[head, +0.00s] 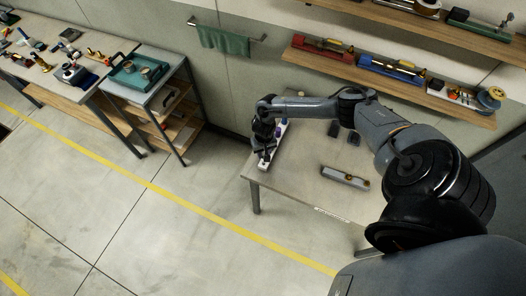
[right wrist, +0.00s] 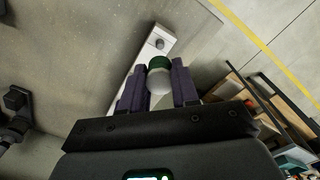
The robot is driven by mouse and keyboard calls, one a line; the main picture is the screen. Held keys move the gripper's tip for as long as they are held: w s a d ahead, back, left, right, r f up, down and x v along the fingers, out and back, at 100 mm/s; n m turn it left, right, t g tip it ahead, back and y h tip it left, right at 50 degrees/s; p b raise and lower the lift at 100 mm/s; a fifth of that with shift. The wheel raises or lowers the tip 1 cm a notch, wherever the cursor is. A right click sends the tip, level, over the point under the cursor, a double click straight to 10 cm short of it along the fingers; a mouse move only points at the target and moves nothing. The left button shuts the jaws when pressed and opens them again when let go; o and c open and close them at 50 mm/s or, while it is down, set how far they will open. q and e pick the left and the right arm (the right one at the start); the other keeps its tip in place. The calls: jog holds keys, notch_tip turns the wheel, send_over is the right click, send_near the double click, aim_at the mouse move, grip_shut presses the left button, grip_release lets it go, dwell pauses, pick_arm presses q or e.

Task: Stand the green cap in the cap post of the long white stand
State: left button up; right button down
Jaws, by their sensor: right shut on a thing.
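The green cap (right wrist: 160,63) is between the two fingers of my right gripper (right wrist: 158,80) in the right wrist view. A pale rounded part shows on its near side. My right gripper (head: 264,154) is shut on it, over the near end of the long white stand (head: 276,147). The stand also shows in the right wrist view (right wrist: 140,58), running behind the cap, with a small grey round post (right wrist: 159,43) near its far end. I cannot tell whether the cap touches the stand. In the head view the gripper hides the cap. My left gripper is not in view.
The stand lies along the left edge of the grey table (head: 292,185). Purple and blue items sit farther along it. A long grey block with yellowish knobs (head: 346,178) and two dark pieces (head: 353,138) lie to the right. Bare tabletop lies between.

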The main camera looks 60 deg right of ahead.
jog(key=shift+a+r+p, duration=0.1)
jog(key=shift+p, duration=0.3)
jog(key=shift+f, duration=0.3)
jog(key=shift+f+b, duration=1.45)
jog(key=shift+f, duration=0.9)
jog(key=shift+p, duration=0.35)
jog(key=shift+f, duration=0.3)
jog(key=shift+p, duration=0.4)
jog(key=shift+f, duration=0.15)
jog(key=shift+f, duration=0.15)
dwell(0.8)
